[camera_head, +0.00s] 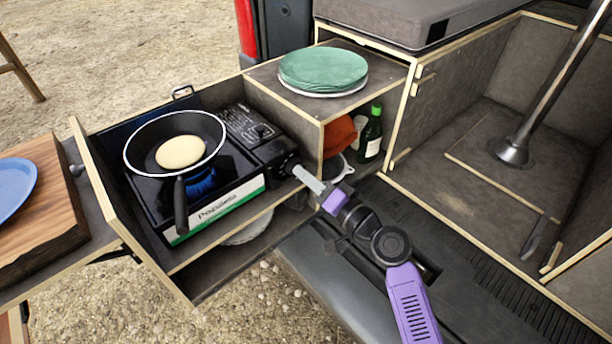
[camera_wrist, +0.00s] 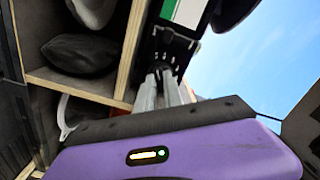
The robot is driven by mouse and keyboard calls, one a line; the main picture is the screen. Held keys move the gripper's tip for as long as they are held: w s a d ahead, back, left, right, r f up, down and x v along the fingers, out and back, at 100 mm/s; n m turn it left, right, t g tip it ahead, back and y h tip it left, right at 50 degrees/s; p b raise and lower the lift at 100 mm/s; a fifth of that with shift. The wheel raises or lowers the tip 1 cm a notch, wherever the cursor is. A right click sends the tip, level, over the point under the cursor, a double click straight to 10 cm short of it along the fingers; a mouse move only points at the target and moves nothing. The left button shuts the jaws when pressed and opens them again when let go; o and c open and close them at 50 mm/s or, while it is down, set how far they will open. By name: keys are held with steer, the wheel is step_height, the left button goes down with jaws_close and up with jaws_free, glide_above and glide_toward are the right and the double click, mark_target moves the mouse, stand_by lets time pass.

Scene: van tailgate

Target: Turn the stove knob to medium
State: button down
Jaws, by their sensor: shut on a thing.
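The portable stove (camera_head: 215,190) sits in the pull-out drawer of the van, with a blue flame lit under a frying pan (camera_head: 140,140) that holds a pale pancake (camera_head: 180,152). The stove's knob is at the right end of its front side, hidden by my gripper's fingertips. My gripper (camera_head: 297,172) reaches the knob from the right and is shut on it. In the wrist view my gripper's two fingers (camera_wrist: 163,88) are close together against the dark end of the stove (camera_wrist: 170,48). The knob's setting cannot be read.
A cutting board (camera_head: 45,215) with a blue plate (camera_head: 14,187) is at the left.

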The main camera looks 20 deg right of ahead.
steer(key=shift+m, duration=0.3)
steer(key=m+p, duration=0.4)
steer(key=m, duration=0.6)
steer(key=shift+d, duration=0.1)
steer(key=shift+m, duration=0.3)
stand_by(0.3)
steer(key=c, duration=1.5)
jaws_free()
steer(key=shift+o, duration=0.2)
steer(key=v, duration=0.8)
steer(key=shift+b, duration=0.4)
